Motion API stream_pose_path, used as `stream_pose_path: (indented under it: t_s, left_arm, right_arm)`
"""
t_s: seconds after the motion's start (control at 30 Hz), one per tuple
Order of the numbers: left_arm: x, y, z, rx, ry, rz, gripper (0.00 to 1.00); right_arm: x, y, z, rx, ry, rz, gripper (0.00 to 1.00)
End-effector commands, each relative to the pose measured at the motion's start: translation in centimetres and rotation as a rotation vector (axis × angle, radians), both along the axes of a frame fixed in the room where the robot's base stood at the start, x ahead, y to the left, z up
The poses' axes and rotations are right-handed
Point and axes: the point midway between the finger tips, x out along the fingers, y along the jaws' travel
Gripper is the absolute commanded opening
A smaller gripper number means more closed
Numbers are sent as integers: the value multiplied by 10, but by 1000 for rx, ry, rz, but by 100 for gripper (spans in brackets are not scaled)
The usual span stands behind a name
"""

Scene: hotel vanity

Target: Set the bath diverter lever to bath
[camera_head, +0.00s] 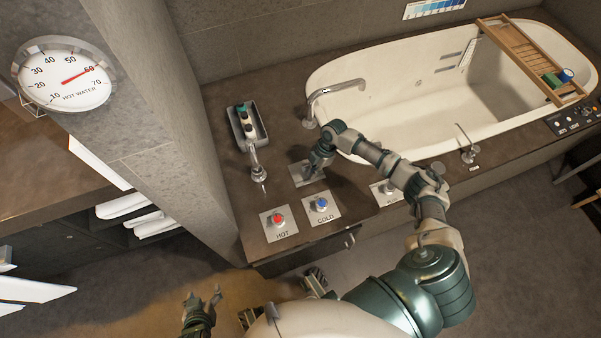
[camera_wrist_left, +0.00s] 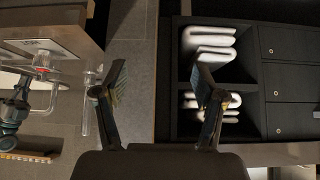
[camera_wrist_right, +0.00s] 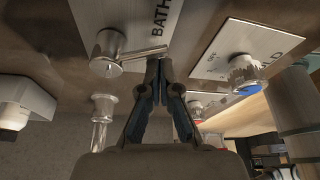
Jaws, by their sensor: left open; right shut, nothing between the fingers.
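The diverter plate (camera_head: 299,178) lies on the dark bath deck, partly hidden by my right gripper (camera_head: 312,172). In the right wrist view the metal diverter lever (camera_wrist_right: 125,54) has a round hub, and its thin arm points right, just below the printed word BATH on the plate (camera_wrist_right: 140,18). My right gripper (camera_wrist_right: 160,68) is shut and empty, its fingertips close to the lever's tip; I cannot tell if they touch. My left gripper (camera_head: 203,299) is open and empty, low by the floor; its spread fingers show in the left wrist view (camera_wrist_left: 160,82).
The HOT knob (camera_head: 278,218) with a red cap and the COLD knob (camera_head: 321,204) with a blue cap stand in front. A small spout (camera_head: 257,165) stands left and a bottle tray (camera_head: 246,124) behind it. The bath spout (camera_head: 335,90) arches over the white tub (camera_head: 410,70).

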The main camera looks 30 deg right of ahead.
Motion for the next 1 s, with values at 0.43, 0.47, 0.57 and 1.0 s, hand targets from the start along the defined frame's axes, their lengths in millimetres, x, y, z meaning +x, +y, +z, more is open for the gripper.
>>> stream_pose_path:
  t_s: [0.43,0.47,0.57,1.0]
  left_arm:
    - [-10,3,-4,10,47,2,70]
    - [-10,3,-4,10,47,2,70]
    - [-10,3,-3,10,46,2,70]
    - [-21,8,-4,31,108,4,70]
  right_arm:
    - [0,-7,-1,5,0,-2,0]
    - [0,-8,-2,4,0,-2,0]
    - [0,-8,-2,2,1,-3,0]
    - [-1,-3,1,0,0,-3,0]
